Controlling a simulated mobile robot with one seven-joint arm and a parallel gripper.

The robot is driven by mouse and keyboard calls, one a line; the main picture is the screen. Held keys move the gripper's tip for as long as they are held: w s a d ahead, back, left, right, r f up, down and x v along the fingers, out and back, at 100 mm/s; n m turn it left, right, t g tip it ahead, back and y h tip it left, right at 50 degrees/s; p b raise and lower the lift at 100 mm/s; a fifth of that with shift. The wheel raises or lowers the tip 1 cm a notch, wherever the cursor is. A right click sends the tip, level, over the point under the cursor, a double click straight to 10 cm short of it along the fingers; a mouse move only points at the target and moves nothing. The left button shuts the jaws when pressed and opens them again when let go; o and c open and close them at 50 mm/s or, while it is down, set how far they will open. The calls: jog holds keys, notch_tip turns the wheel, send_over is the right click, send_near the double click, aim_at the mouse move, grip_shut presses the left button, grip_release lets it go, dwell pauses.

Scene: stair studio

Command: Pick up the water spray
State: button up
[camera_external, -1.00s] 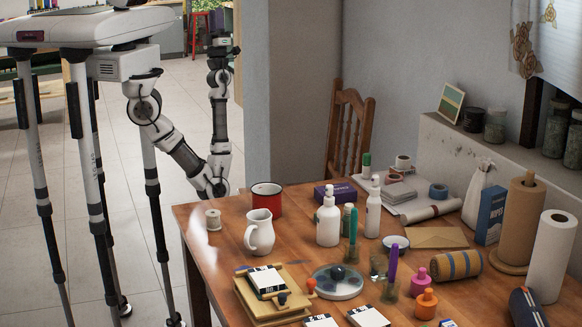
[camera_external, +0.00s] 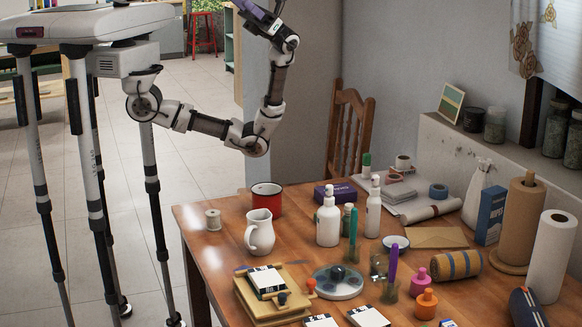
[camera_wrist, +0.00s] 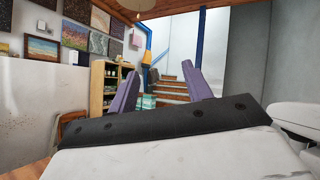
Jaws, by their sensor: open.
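A white bottle with a trigger-like head (camera_external: 478,192) stands at the back right of the wooden table, beside the blue box; it looks like the water spray. A slim white bottle with a nozzle (camera_external: 373,212) and a wider white pump bottle (camera_external: 328,222) stand mid-table. My gripper is raised well above and left of the table, cut off by the top edge of the external view. In the wrist view, my gripper (camera_wrist: 160,92) shows two purple fingers spread apart with nothing between them. No bottle shows in the wrist view.
On the table (camera_external: 210,258) are a red mug (camera_external: 266,199), a white pitcher (camera_external: 259,234), a thread spool (camera_external: 213,220), a blue box (camera_external: 490,216) and paper rolls (camera_external: 552,257). A wooden chair (camera_external: 347,135) stands behind. The table's left corner is mostly bare.

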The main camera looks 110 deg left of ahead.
jog(key=w+d+f+n+t+y, duration=0.1)
jog(key=w+d+f+t+y, duration=0.15)
jog(key=w+d+f, duration=0.35)
jog(key=w+d+f+n+t+y, duration=0.15)
jog(key=d+f+y, duration=0.25)
jog(key=d, duration=0.4)
jog(key=n+t+y+p, duration=0.1)
jog(key=n+t+y, duration=0.15)
jog(key=y, duration=1.45)
send_near(329, 186)
jog(key=shift+n+h, duration=0.25)
jog(key=shift+n, duration=0.05)
jog(key=f, duration=0.2)
jog(key=f+p, duration=0.1)
jog(key=f, duration=0.4)
jog(key=shift+w+a, duration=0.1)
jog(key=shift+a, duration=0.2)
jog(key=shift+w+d+f+p, duration=0.2)
jog(key=shift+f+p, duration=0.25)
jog(key=shift+f, duration=0.45)
jog(key=shift+w+d+f+p, duration=0.1)
jog(key=shift+d+f+p, duration=0.25)
jog(key=shift+f, duration=0.55)
jog(key=shift+w+d+f+p, duration=0.1)
jog(key=shift+f+p, duration=0.4)
jog(key=shift+f, duration=0.45)
grip_shut()
